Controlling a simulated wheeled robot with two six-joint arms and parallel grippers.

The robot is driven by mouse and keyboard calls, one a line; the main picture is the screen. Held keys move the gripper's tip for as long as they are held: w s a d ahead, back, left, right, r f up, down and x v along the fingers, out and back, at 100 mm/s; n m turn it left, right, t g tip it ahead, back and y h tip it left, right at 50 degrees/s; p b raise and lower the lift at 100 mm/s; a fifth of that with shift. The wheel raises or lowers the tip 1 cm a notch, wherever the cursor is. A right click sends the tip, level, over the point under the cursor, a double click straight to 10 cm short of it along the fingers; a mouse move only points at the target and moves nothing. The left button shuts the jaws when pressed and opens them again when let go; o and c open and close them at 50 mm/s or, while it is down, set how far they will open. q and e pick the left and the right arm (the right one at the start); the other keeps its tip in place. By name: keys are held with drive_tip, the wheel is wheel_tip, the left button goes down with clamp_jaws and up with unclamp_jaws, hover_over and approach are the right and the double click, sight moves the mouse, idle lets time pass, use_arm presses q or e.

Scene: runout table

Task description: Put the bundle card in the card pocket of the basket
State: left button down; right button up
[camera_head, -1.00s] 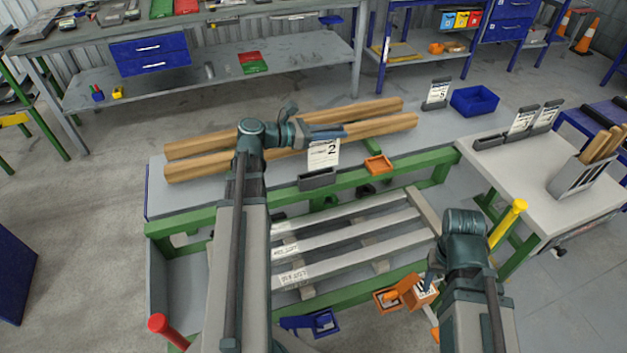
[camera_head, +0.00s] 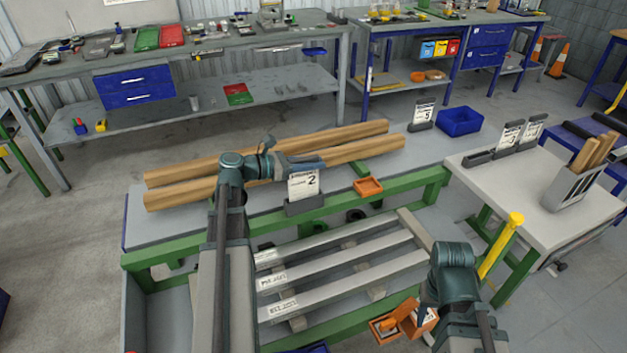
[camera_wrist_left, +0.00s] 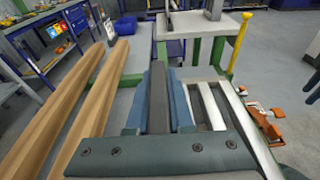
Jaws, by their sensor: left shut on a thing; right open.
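A white card marked 2 (camera_head: 303,183) hangs upright below the jaws of my left gripper (camera_head: 312,163), which is shut. Just below it, a grey card holder (camera_head: 304,206) sits at the front edge of the runout table. The card's lower edge overlaps the holder in the picture; I cannot tell if it is inside.
Two long timbers (camera_head: 270,155) lie behind the holder. A small orange tray (camera_head: 368,187) is to its right. Another card marked 5 (camera_head: 423,114) and a blue bin (camera_head: 459,121) stand farther back. Pale slats (camera_head: 345,262) lie in front, and a white side table (camera_head: 530,180) is at right.

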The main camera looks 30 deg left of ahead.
sight(313, 195)
use_arm(q)
drive_tip(key=shift+f+b, duration=1.8)
drive_tip(key=shift+b, duration=0.05)
drive_tip(key=shift+f, duration=0.25)
drive_tip(key=c, duration=0.8)
unclamp_jaws()
drive_tip(key=shift+r, duration=0.1)
drive_tip(key=shift+r, duration=0.1)
drive_tip(key=shift+s+a+r, duration=0.1)
drive_tip(key=shift+s+r, duration=0.05)
drive_tip(key=p+v, duration=0.2)
drive_tip(key=v, duration=0.9)
drive_tip(key=shift+s+a, duration=0.2)
drive_tip(key=shift+a, duration=0.05)
